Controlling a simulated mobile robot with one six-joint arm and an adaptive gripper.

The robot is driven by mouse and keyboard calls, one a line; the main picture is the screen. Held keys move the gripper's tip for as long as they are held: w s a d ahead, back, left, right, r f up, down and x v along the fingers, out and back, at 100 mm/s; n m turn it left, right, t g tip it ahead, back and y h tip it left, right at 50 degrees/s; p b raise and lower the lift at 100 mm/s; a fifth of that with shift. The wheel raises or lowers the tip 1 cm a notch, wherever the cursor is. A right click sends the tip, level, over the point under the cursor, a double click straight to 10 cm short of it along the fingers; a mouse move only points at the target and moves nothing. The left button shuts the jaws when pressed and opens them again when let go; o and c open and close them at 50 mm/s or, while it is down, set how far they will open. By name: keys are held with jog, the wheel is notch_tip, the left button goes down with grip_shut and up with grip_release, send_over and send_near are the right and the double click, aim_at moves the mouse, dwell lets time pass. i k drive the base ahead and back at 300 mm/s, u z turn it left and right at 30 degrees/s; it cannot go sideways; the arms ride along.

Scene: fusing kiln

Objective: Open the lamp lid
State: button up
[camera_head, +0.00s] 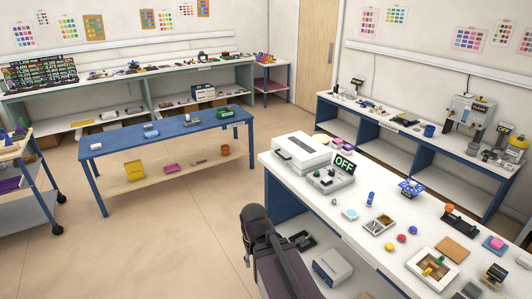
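A white box with a flat lid and a dark front handle (302,152) sits at the far left end of the near white bench. Its lid looks shut. I cannot tell for sure whether this is the lamp. A grey control unit (330,180) with knobs and a black "OFF" display (344,164) stands just in front of it. Part of my dark arm rises at the bottom centre, left of the bench. No gripper fingers can be made out, and nothing of mine touches the box.
A blue table (170,133) stands to the left. The floor (165,225) between them is clear.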

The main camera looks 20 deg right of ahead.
aim_at(303, 151)
jog(key=u, duration=0.2)
jog(key=i, duration=0.75)
jog(key=z, duration=0.5)
jog(key=i, duration=0.7)
jog(key=z, duration=0.5)
